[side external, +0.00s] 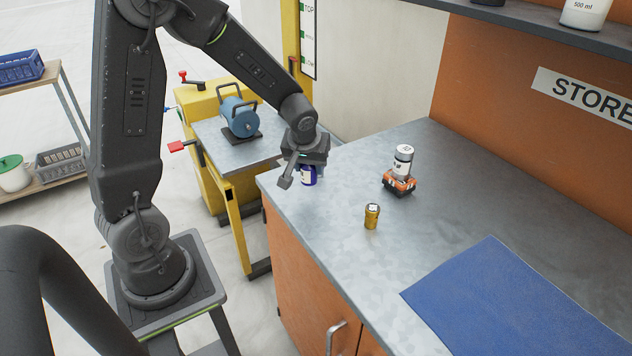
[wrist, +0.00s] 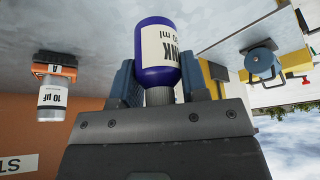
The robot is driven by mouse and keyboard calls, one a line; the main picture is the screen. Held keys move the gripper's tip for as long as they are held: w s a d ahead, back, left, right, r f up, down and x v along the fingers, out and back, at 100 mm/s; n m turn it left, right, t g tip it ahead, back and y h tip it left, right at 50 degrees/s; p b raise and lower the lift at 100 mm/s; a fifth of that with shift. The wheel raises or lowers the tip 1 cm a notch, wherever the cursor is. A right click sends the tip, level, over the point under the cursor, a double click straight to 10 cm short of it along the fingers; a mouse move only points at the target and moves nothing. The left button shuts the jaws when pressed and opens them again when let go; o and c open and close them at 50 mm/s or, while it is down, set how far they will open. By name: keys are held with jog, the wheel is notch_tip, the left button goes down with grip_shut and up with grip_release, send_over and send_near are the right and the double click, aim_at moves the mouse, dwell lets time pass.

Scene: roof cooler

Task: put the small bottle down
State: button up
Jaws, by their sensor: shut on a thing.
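The small bottle is dark blue with a white label reading "NK" and "ml" in the wrist view (wrist: 158,70). Its ribbed grey cap end is between the two fingers of my gripper (wrist: 165,88), which is shut on it. In the side external view the bottle (side external: 309,176) hangs below my gripper (side external: 300,177), at the left end of the grey metal worktop (side external: 330,220). I cannot tell whether its base touches the surface.
A white capacitor (side external: 402,160) stands in an orange-and-black holder (side external: 398,183) to the right. A small gold cylinder (side external: 371,216) stands nearer the front. A blue mat (side external: 520,300) covers the right front. A blue motor-like unit (side external: 240,117) sits on the yellow cart's top.

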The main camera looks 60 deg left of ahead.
aim_at(316, 181)
jog(key=shift+w+d+f, duration=0.45)
jog(key=shift+w+d, duration=0.1)
jog(key=shift+f, duration=2)
jog(key=shift+f, duration=0.15)
jog(key=o, duration=0.9)
jog(key=v, duration=1.2)
jog(key=s+d+r+m+h, duration=0.1)
jog(key=s+d+r+m, duration=0.2)
jog(key=s, duration=0.2)
jog(key=s+d+r+m+t+h, duration=0.1)
jog(key=s+d+r+m, duration=0.2)
jog(key=s, duration=0.2)
jog(key=s+d+r+m+t+h, duration=0.1)
jog(key=s+d+r+m, duration=0.2)
jog(key=s+d+r, duration=0.1)
jog(key=shift+s+r, duration=0.1)
jog(key=shift+s, duration=0.35)
